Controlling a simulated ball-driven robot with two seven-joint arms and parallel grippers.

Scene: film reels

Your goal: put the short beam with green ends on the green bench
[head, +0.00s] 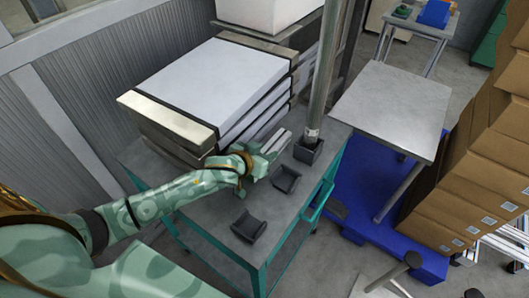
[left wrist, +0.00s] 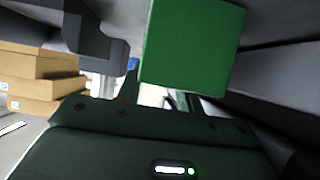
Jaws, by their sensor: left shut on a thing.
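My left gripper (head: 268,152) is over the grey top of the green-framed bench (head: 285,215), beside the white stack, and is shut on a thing. In the left wrist view a flat green block face (left wrist: 193,45), which looks like a green end of the short beam, is close in front of the camera. In the head view the beam is hard to tell from the gripper's grey parts, and no green end can be made out there. I cannot tell whether it touches the bench. My right gripper is not in view.
Two dark cradles (head: 286,179) (head: 248,226) lie on the bench. A tall metal pole (head: 322,75) stands in a dark socket (head: 308,151). A stack of white slabs (head: 212,77) is at the left, a grey table (head: 390,108) and brown boxes (head: 485,165) at the right.

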